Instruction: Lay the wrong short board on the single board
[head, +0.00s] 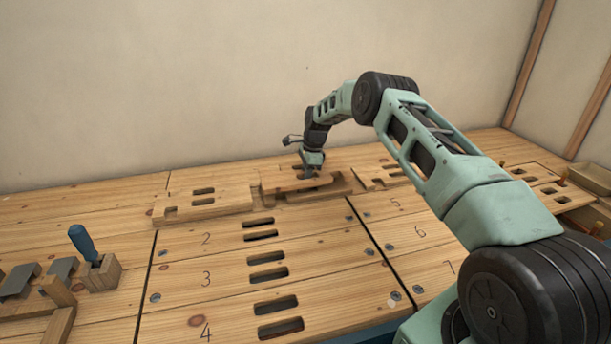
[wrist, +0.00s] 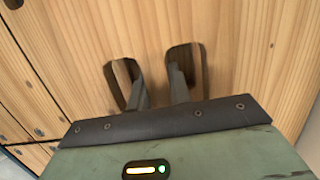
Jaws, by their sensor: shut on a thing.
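My gripper (head: 309,180) is at the back of the bench, over a short wooden board (head: 278,184). In the wrist view my gripper (wrist: 157,78) has one finger in each of two slots and is shut on the strip of wood between them. This board (wrist: 240,50) fills much of that view. In the head view the gripper partly hides it, and it seems to lie on or just above other wood. Another slotted board (head: 222,203) lies to its left, and a notched board (head: 368,182) to its right. I cannot tell which is the single board.
The bench (head: 335,270) has numbered rows with pairs of slots; its middle and front are clear. A blue-handled tool (head: 82,241) stands in a wooden block at the left. A wooden tray (head: 590,178) is at the right edge.

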